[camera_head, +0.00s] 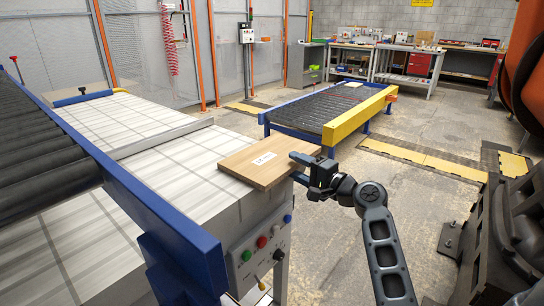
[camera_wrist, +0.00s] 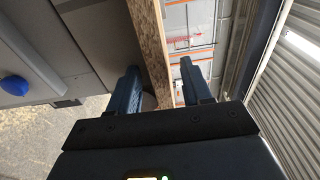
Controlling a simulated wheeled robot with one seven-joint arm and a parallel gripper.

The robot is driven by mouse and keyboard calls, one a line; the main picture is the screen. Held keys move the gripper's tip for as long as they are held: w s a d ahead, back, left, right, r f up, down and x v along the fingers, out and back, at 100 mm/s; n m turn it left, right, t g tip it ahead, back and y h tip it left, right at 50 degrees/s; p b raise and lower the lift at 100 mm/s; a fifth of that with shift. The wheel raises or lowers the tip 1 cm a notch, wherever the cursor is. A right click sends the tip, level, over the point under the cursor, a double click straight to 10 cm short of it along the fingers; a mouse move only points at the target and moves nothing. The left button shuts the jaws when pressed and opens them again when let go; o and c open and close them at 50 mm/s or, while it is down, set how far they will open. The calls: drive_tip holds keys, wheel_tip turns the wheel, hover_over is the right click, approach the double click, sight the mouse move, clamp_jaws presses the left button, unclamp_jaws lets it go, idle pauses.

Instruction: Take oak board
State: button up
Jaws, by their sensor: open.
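The oak board (camera_head: 258,170) is a flat light-brown plank with a white label on top. It lies on the near right end of the grey-white machine table (camera_head: 150,130), its right end sticking out past the table's edge. My gripper (camera_head: 299,167) is at that right end. In the wrist view the board's speckled edge (camera_wrist: 150,45) runs between the two open fingers of my gripper (camera_wrist: 160,72). The left finger looks close to the board, and a gap shows before the right finger. Whether either finger touches it, I cannot tell.
A control panel (camera_head: 262,246) with coloured buttons is on the table's side, below the board. A blue-framed black roller conveyor (camera_head: 40,140) runs along the left. Another roller conveyor (camera_head: 325,108) with a yellow end stands behind. Open floor (camera_head: 400,190) lies to the right.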

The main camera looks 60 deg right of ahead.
clamp_jaws()
idle(0.4)
wheel_tip(320, 180, up, 16)
drive_tip(key=p, duration=0.7)
idle(0.5)
